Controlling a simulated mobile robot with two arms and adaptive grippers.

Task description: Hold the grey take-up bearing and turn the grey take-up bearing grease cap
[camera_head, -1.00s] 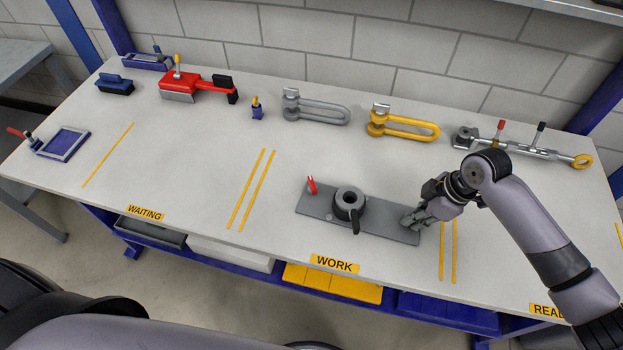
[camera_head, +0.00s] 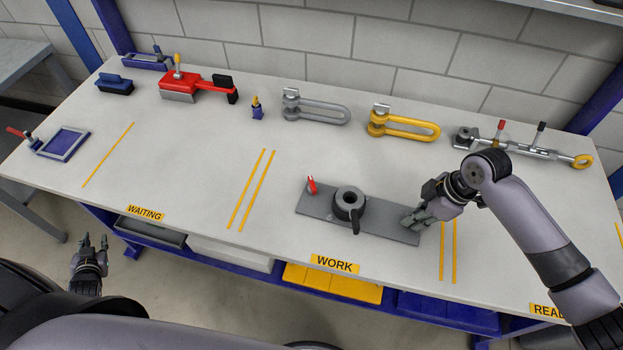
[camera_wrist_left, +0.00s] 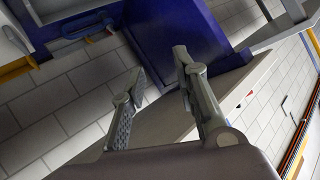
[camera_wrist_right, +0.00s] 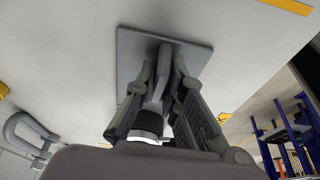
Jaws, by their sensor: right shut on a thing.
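The grey take-up bearing (camera_head: 315,207) lies on the table behind the WORK label, as a flat grey plate with a dark round hub (camera_head: 349,200) and a short dark lever pointing to the front. A small red part (camera_head: 312,185) stands at its left end. I cannot tell which part is the grease cap. My right gripper (camera_head: 409,219) is shut on the bearing at its right end; the right wrist view shows the plate (camera_wrist_right: 195,55) beyond the fingers. My left gripper (camera_head: 95,243) is open and empty, low in front of the table's left part; its spread fingers show in the left wrist view (camera_wrist_left: 158,66).
Along the back stand a red tool (camera_head: 185,85), a grey shackle (camera_head: 318,108), a yellow shackle (camera_head: 405,125) and a turnbuckle-like rod (camera_head: 520,148). A blue framed tray (camera_head: 62,144) lies at the left. The table between WAITING and WORK is clear. Bins sit under the front edge.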

